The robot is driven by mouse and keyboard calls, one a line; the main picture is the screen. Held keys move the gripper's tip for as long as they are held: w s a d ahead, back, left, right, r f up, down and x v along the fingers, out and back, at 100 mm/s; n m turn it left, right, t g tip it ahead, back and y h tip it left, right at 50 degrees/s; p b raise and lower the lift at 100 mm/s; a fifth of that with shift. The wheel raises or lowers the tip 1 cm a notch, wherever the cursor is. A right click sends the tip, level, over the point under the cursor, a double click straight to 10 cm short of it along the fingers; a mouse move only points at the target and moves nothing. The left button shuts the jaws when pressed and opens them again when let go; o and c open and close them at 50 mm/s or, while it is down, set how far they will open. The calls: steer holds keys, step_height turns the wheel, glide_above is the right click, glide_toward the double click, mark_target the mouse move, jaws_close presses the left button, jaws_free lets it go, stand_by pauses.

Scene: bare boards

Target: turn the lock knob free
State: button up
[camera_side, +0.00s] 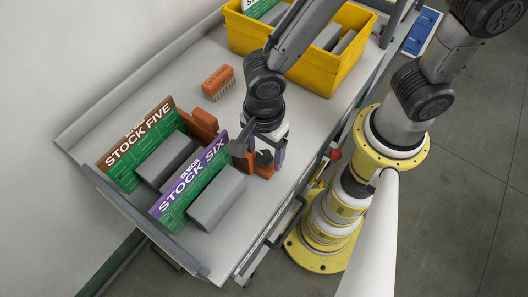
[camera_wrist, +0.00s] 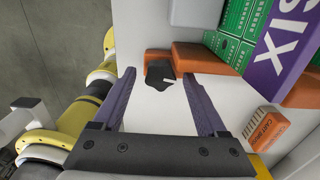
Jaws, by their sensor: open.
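The lock knob is most likely the black lobed piece (camera_wrist: 160,76) with a small pale mark, seen beside an orange block (camera_wrist: 158,57) in the wrist view. In the side view, a dark piece (camera_side: 264,158) shows under my gripper (camera_side: 261,163), partly hidden by it. My gripper's two purple fingers (camera_wrist: 158,74) are open and empty. In the wrist view the black piece lies between the fingertips, with a gap on each side. I cannot tell how far below the tips it sits.
Green boards reading STOCK FIVE (camera_side: 136,140) and STOCK SIX (camera_side: 190,178) stand by grey blocks (camera_side: 217,199) on the cart top. A brush (camera_side: 218,82) lies behind, near a yellow crate (camera_side: 320,75). A red ball-shaped part (camera_side: 335,154) is at the cart's right edge.

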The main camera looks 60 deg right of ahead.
mark_target(264, 156)
steer(key=shift+r, duration=2.95)
steer(key=shift+r, duration=0.1)
step_height(264, 156, up, 14)
steer(key=w+d+r+m+t, duration=0.1)
steer(key=d+r, duration=0.1)
steer(key=d, duration=0.5)
steer(key=w+d+r+m+t, duration=0.1)
steer(key=d+r, duration=0.1)
steer(key=d, duration=0.4)
steer(key=s+d+f+n+t, duration=0.1)
steer(key=s+d+n, duration=0.2)
steer(key=n, duration=0.7)
steer(key=s+d+f+n+t, duration=0.2)
steer(key=d+n, duration=0.3)
steer(key=n, duration=0.5)
steer(key=shift+s+f+t, duration=0.15)
steer(key=shift+s+t, duration=0.15)
steer(key=shift+s, duration=0.25)
